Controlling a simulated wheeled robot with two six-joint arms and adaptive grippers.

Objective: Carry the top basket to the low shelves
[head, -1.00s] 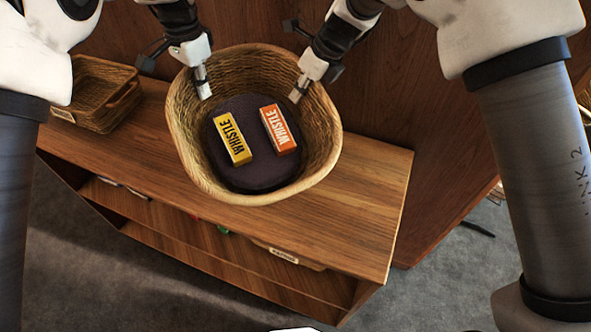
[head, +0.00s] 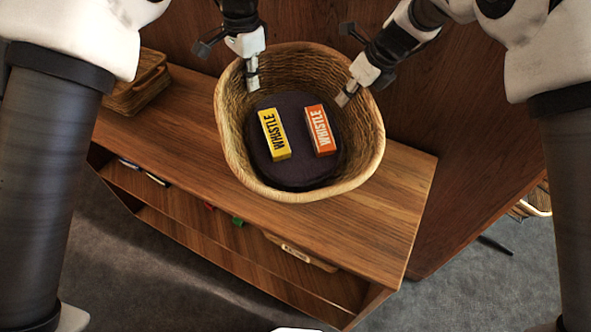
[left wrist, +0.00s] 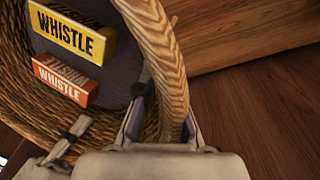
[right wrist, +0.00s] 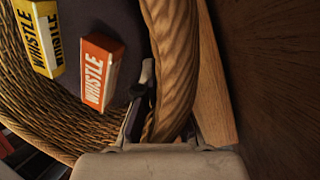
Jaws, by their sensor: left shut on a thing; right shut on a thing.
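A round woven basket (head: 232,125) with a dark cloth bottom (head: 290,180) is at the centre of the head view, over the top of a wooden shelf unit. It holds a yellow whistle box (head: 275,134) and an orange whistle box (head: 320,130). My left gripper (head: 252,78) is shut on the basket's far rim at the left; the rim passes between its fingers in the left wrist view (left wrist: 165,110). My right gripper (head: 350,90) is shut on the far rim at the right, also seen in the right wrist view (right wrist: 160,115). I cannot tell whether the basket's underside touches the wood.
The shelf unit's wooden top (head: 400,200) has bare room right of the basket. A smaller rectangular basket (head: 135,85) sits at the left. Lower shelves (head: 190,215) hold small items and a labelled basket (head: 300,253). Grey carpet (head: 150,270) lies in front; a wooden wall stands behind.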

